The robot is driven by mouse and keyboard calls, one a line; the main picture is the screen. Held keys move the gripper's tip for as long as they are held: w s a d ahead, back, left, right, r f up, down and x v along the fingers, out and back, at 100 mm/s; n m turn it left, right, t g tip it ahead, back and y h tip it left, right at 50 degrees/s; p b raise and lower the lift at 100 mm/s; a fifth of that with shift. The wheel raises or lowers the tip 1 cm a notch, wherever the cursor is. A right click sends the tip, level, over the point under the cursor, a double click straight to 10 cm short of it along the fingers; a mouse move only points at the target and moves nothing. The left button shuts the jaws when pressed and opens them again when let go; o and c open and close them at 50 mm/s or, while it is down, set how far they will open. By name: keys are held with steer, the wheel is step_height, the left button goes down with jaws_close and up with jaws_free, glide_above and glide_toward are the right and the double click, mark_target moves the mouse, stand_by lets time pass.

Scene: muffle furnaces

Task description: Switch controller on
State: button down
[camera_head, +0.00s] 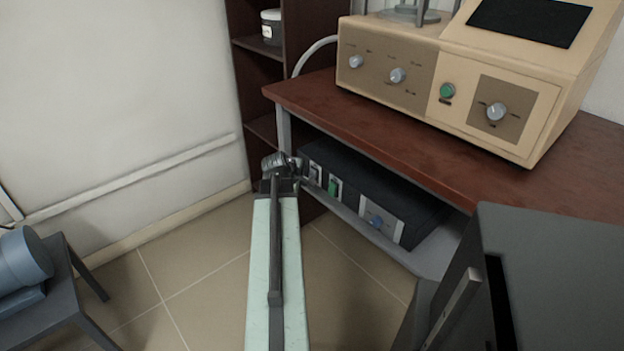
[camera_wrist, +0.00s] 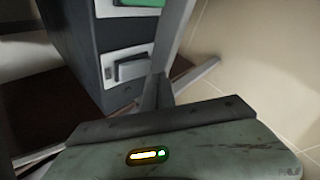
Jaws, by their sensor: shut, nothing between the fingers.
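The controller (camera_head: 365,190) is a dark box on the shelf under the brown table. Its light front panels carry a dark rocker switch (camera_head: 315,173) at the left end, a green switch (camera_head: 335,187) beside it and a blue knob (camera_head: 376,222) at the right. My gripper (camera_head: 281,162) is shut and empty, just left of the controller's left end. I cannot tell whether the tip touches the controller.
The brown table (camera_head: 400,130) bears a beige device (camera_head: 480,75) with knobs and a green button. A grey table leg stands close behind my gripper. A dark grey cabinet (camera_head: 560,260) is at the lower right.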

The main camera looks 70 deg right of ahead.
steer(key=shift+d, duration=0.1)
steer(key=shift+s+d, duration=0.15)
steer(key=shift+d, duration=0.1)
stand_by(0.3)
steer(key=shift+s+d+f, duration=0.1)
steer(key=shift+s+d, duration=0.05)
steer(key=shift+d, duration=0.15)
stand_by(0.6)
steer(key=shift+a, duration=0.1)
steer(key=shift+w+a, duration=0.4)
steer(key=shift+a, duration=0.15)
steer(key=w+a, duration=0.1)
steer(key=a, duration=0.1)
steer(key=w+a+r, duration=0.1)
steer(key=a, duration=0.1)
steer(key=shift+w+a+p, duration=0.1)
steer(key=shift+w+p, duration=0.25)
stand_by(0.5)
